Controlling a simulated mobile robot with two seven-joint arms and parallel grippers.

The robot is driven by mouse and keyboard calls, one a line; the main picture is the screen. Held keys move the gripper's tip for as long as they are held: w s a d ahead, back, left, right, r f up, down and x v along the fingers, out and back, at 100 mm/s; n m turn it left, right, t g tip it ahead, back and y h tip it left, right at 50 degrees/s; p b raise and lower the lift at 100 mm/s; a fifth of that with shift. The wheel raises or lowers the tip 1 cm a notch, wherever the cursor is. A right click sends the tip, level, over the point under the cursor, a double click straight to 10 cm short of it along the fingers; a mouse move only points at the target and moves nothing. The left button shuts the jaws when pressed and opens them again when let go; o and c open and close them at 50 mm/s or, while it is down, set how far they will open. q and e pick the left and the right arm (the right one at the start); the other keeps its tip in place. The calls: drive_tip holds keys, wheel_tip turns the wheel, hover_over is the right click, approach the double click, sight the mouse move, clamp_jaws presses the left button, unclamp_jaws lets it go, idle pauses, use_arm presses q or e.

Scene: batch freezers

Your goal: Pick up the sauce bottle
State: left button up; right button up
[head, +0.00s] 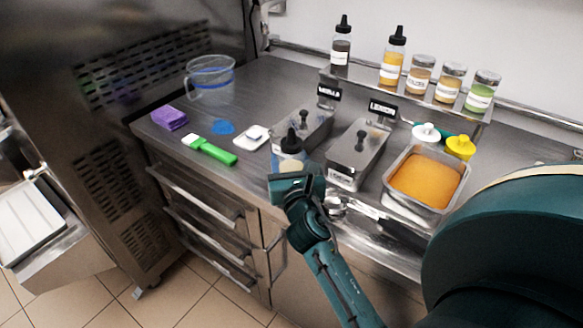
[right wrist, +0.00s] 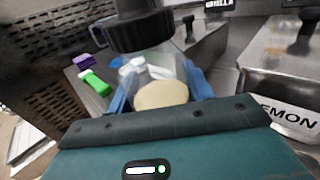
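A clear squeeze bottle with a black cap and nozzle (head: 291,143) stands near the counter's front edge, with pale cream contents low inside. My right gripper (head: 292,172) is at the bottle's front side and hides its lower part in the head view. In the right wrist view the bottle's black cap (right wrist: 135,30) fills the top, and the clear body (right wrist: 160,65) sits between the blue fingers of my right gripper (right wrist: 162,88). The fingers appear to touch it on both sides. The bottle looks roughly upright. My left gripper is not in view.
Metal lidded containers (head: 356,155) stand right of the bottle, beside an orange-filled pan (head: 425,180). A dark sauce bottle (head: 341,45), a yellow one (head: 392,58) and jars line the rear shelf.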

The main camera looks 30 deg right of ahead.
drive_tip(key=c, duration=0.4)
drive_tip(key=shift+c, duration=0.3)
drive_tip(key=shift+r, duration=0.15)
drive_tip(key=shift+r, duration=0.4)
wheel_tip(320, 180, up, 9)
drive_tip(key=p, duration=0.3)
drive_tip(key=shift+p, duration=0.35)
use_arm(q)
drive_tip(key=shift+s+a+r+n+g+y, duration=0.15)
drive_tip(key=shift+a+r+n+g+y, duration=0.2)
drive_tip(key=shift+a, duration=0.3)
